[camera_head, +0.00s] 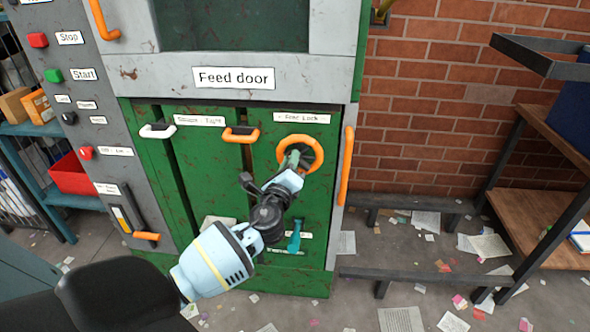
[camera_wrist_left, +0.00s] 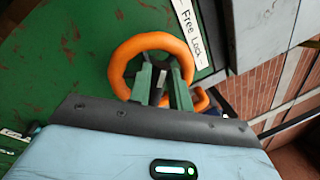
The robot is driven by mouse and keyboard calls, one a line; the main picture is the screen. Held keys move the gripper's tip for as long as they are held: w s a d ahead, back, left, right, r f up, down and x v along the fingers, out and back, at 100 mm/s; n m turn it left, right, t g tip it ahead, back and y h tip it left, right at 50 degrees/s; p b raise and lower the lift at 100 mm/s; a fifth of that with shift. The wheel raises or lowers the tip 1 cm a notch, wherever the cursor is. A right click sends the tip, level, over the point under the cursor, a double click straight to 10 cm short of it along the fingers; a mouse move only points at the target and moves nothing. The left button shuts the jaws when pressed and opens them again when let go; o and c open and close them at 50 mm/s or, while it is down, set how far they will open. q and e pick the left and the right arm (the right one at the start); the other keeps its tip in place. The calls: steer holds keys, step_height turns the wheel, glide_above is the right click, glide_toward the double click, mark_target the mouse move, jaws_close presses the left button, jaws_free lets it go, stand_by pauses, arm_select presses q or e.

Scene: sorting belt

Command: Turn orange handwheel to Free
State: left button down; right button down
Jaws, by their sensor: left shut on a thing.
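The orange handwheel (camera_head: 319,156) is a ring on the green lower door, under a white label (camera_head: 301,118). In the left wrist view the handwheel (camera_wrist_left: 150,40) fills the upper middle, and the label (camera_wrist_left: 190,32) beside it reads "Free" and "Lock". My left gripper (camera_head: 294,160) reaches up to the wheel from below. Its two green fingers (camera_wrist_left: 162,75) lie across the lower part of the ring and are shut on the wheel. The fingers and gripper body hide the wheel's lower part and the exact grip point. My right gripper is in neither view.
An orange handle (camera_head: 241,135) and a white handle (camera_head: 158,131) are left of the wheel. A vertical orange bar (camera_head: 346,165) is close on its right. A control panel with buttons stands at left. A low dark bench (camera_head: 415,203) is at right; papers litter the floor.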

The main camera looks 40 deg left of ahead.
arm_select(q)
steer(key=shift+s+a+f+n+g+y+b, duration=0.1)
steer(key=shift+f+n+y+b, duration=0.25)
steer(key=shift+n+b, duration=1.15)
steer(key=shift+w+d+f+n+g+y+b, duration=0.1)
steer(key=shift+f+n+y+b, duration=0.3)
steer(key=shift+n+b, duration=1.1)
steer(key=shift+s+a+f+n+g+y+b, duration=0.15)
steer(key=shift+n+y+b, duration=0.3)
steer(key=shift+n+b, duration=1.05)
steer(key=shift+n+p, duration=0.4)
steer(key=shift+n, duration=0.2)
steer(key=c, duration=1.3)
jaws_free()
